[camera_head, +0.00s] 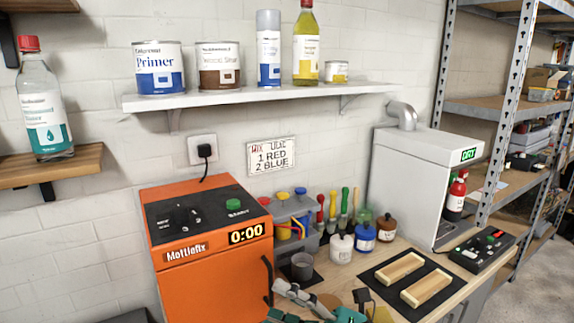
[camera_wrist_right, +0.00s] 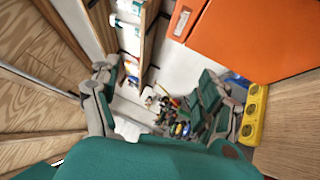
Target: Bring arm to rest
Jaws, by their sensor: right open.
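My right gripper (camera_wrist_right: 158,105) shows in the right wrist view with its grey and teal fingers spread wide apart. Nothing is held between them; the gap looks onto a distant white wall and small coloured items. In the head view, grey and teal gripper parts (camera_head: 303,299) show at the bottom edge, in front of the bench and right of the orange machine (camera_head: 215,265). Most of that arm is cut off by the frame, and I cannot tell for certain which arm it is. No separate left gripper can be made out.
The workbench holds a grey cup (camera_head: 302,265), small jars, two wooden trays (camera_head: 399,269) on a dark mat, a white dryer box (camera_head: 410,185) and a black control panel (camera_head: 482,249). A wall shelf (camera_head: 260,94) holds cans and bottles. A yellow level-like object (camera_wrist_right: 255,113) lies near my right gripper.

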